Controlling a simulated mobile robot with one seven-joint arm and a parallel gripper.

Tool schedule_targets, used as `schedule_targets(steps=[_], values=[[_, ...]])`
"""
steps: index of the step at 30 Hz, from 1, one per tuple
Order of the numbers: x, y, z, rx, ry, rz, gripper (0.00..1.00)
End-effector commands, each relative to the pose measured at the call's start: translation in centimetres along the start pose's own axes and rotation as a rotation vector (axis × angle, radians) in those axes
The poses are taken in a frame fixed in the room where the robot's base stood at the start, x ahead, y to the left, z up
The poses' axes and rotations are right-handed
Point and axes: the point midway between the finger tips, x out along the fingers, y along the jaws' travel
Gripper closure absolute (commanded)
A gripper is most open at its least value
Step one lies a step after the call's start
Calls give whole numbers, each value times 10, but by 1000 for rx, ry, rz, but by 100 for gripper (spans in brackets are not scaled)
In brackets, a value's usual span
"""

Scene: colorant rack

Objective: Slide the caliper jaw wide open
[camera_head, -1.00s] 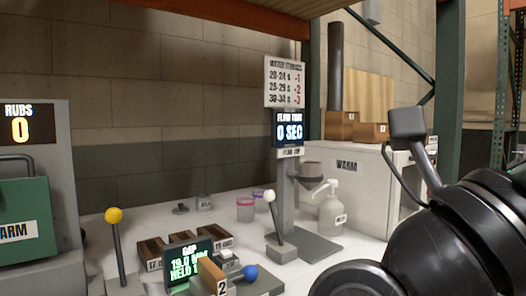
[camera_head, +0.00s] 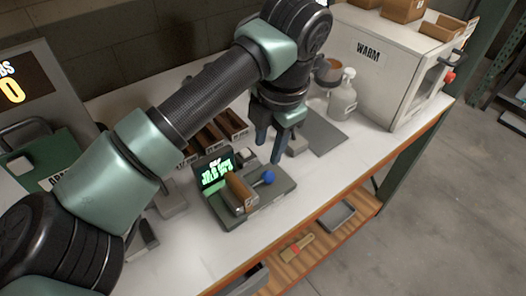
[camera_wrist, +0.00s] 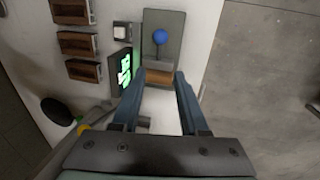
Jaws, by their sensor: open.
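The caliper station (camera_head: 262,202) sits near the front of the white bench. It has a dark base, a lit green-text display (camera_head: 216,172), a brown block (camera_head: 240,190) and a blue ball knob (camera_head: 268,177). My gripper (camera_head: 269,152) is open and empty, pointing down just behind the blue knob in the head view. In the wrist view the open fingers (camera_wrist: 158,82) frame the brown block (camera_wrist: 159,77), and the blue knob (camera_wrist: 160,37) lies beyond the fingertips. I cannot tell how high the fingers are above the station. The jaw faces are hard to make out.
A brown compartment rack (camera_head: 208,140) stands behind the display, close to my arm. A pump bottle (camera_head: 342,97) and a white WARM cabinet (camera_head: 385,70) stand to the right. A lower wooden shelf (camera_head: 325,235) runs under the bench's front edge.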

Motion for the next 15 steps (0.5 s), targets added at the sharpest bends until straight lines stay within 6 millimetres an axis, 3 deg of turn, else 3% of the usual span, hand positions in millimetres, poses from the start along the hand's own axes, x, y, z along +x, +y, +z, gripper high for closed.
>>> schedule_targets(steps=[5, 15], values=[[15, 2, -5, -4, 18, 3, 56], [83, 1, -4, -4, 14, 0, 56]])
